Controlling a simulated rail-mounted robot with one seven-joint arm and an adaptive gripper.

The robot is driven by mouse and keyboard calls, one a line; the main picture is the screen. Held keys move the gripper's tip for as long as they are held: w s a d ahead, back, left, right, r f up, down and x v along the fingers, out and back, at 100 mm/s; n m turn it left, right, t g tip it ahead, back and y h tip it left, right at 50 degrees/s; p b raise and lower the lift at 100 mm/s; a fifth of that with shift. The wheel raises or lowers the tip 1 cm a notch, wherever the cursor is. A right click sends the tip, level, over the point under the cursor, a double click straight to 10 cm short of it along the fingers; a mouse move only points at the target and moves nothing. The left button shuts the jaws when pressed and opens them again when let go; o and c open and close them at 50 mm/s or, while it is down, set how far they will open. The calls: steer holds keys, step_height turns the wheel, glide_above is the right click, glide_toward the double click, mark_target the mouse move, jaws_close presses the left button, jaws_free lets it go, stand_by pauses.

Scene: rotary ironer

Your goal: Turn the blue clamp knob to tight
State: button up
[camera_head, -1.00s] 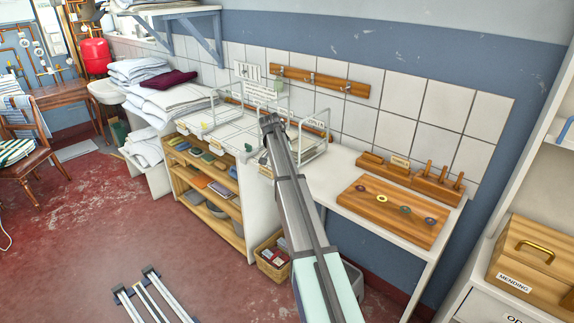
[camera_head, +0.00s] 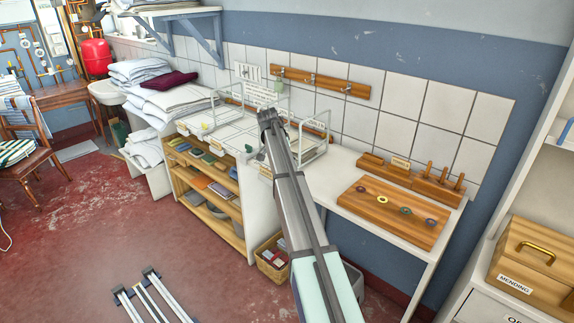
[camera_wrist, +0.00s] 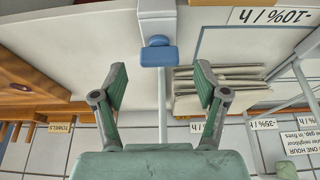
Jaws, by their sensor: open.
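The blue clamp knob (camera_wrist: 158,52) shows in the wrist view as a small rounded block on a white post or bar (camera_wrist: 157,18). My gripper (camera_wrist: 160,78) is open, its two green-padded fingers standing apart. The knob appears between the finger lines, slightly beyond the tips, and neither finger visibly touches it. In the head view my gripper (camera_head: 267,115) is over the white worktop at the wire rack. The knob cannot be made out there.
A wire rack (camera_head: 315,140) stands close beside my gripper. In the wrist view a stack of thin pale sheets (camera_wrist: 215,85) lies just right of the knob. Folded linen (camera_head: 180,97) is at the left.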

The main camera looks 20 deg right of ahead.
steer(key=v, duration=0.9)
steer(key=shift+r, duration=0.1)
steer(key=s+a+f+n+g+y, duration=0.1)
steer(key=s+a+f+n, duration=0.3)
steer(key=s+f, duration=0.65)
steer(key=s+a+f+n+y, duration=0.1)
steer(key=s+a+f+n, duration=0.35)
steer(key=f, duration=1.15)
steer(key=s+a+f+n+g+y, duration=0.15)
steer(key=s+a+f, duration=0.35)
steer(key=s+f, duration=0.65)
steer(key=s+a+f+n+g, duration=0.1)
steer(key=s+f, duration=0.5)
steer(key=s, duration=0.8)
steer(key=s+a+f+n+g, duration=0.1)
steer(key=s+a+f+g, duration=0.2)
steer(key=s, duration=1.1)
steer(key=s+a+f+n+g, duration=0.1)
steer(key=s+a+f, duration=0.3)
steer(key=s+f, duration=0.5)
steer(key=s+g, duration=0.1)
steer(key=s, duration=0.4)
steer(key=shift+a, duration=0.4)
steer(key=shift+f+y, duration=0.1)
steer(key=shift+y, duration=0.15)
